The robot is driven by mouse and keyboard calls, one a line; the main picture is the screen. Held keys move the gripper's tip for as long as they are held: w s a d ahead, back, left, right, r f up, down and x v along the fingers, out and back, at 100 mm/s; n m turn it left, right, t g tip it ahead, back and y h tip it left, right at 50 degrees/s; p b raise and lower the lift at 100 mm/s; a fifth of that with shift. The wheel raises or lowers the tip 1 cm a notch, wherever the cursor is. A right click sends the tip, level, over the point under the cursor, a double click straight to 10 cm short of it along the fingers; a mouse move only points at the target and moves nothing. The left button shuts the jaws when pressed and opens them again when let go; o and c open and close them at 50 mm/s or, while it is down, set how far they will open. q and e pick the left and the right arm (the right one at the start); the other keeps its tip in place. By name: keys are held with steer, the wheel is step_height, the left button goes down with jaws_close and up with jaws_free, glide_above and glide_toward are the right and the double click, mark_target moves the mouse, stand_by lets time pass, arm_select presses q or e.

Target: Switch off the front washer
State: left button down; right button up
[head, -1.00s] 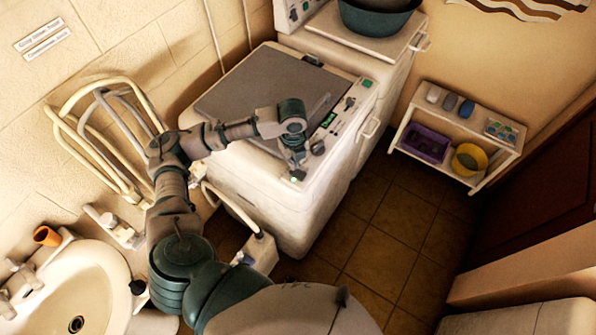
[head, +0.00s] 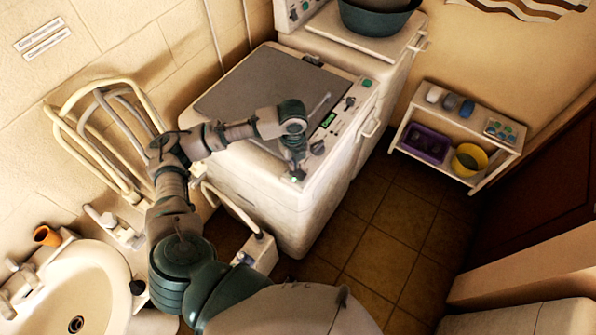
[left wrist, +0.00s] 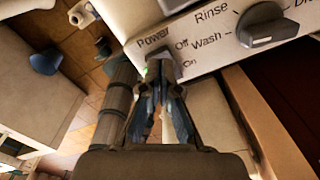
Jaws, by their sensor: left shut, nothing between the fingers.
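The front washer (head: 268,205) is a white top-loader with a grey lid and a sloping control panel in the middle of the head view. My left gripper (head: 295,174) is shut and empty at the near end of that panel, beside a small green light. In the left wrist view, the closed fingertips (left wrist: 161,74) are at the power switch spot, next to the labels Power, Off and On. They largely cover the switch, so I cannot tell its position or whether they touch it. A dark dial (left wrist: 267,25) marked Wash and Rinse is to the right. My right gripper is not in view.
A second washer (head: 375,60) with a dark basin (head: 380,15) on top stands behind. A white shelf (head: 487,160) holds a purple crate and a yellow bucket. A sink (head: 95,270) is at lower left. The tiled floor right of the washer is clear.

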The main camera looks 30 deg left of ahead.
arm_select(q)
steer(key=shift+f, duration=0.9)
stand_by(0.3)
steer(key=shift+r, duration=0.1)
step_height(320, 180, up, 5)
steer(key=p, duration=0.6)
steer(key=shift+r+p, duration=0.3)
steer(key=shift+r, duration=0.65)
steer(key=shift+d+f, duration=0.1)
